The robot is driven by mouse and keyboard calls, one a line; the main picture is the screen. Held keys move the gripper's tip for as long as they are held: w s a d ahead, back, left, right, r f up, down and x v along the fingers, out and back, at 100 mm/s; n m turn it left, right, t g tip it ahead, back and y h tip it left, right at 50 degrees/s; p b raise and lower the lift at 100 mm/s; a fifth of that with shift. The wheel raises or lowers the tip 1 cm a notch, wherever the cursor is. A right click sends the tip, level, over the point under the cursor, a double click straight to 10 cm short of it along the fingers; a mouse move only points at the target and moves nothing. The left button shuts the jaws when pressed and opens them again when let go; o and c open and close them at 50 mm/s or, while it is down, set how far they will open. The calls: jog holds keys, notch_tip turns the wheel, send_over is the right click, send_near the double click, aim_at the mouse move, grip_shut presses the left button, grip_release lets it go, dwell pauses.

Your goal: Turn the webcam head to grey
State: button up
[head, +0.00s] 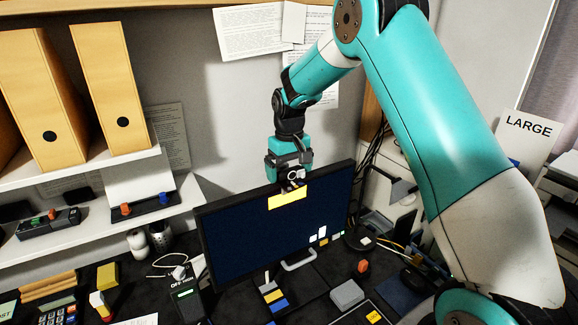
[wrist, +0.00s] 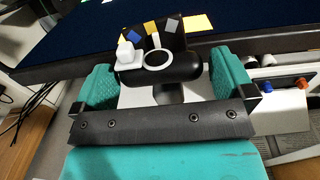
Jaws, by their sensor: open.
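The webcam head (wrist: 180,70) is a dark rounded body with a white ring and a small white block at its left end in the wrist view. Beyond it, a dark plate carries a blue mark (wrist: 134,36), a yellow mark (wrist: 150,27) and a grey mark (wrist: 169,25). A white pointer line (wrist: 155,41) lies nearest the yellow mark. My gripper (wrist: 163,80) is open, with one teal finger on each side of the head; contact cannot be told. In the head view my gripper (head: 291,180) is at the monitor's top edge, partly hiding the webcam.
The monitor (head: 270,230) stands on the dark desk, with a yellow note (head: 287,196) on its upper edge. Shelves with binders (head: 115,90) are at left. Cables (head: 370,165) hang at right. A grey box (head: 347,295) and other small items crowd the desk front.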

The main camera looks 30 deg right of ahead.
aim_at(290, 168)
jog(key=c, duration=0.7)
jog(key=m+b, duration=0.1)
jog(key=m, duration=0.3)
jog(key=shift+m, duration=0.3)
jog(key=shift+c, duration=0.2)
jog(key=o, duration=0.7)
jog(key=shift+o, duration=0.2)
notch_tip(290, 168, up, 17)
jog(key=b, duration=0.4)
jog(key=shift+r, duration=0.2)
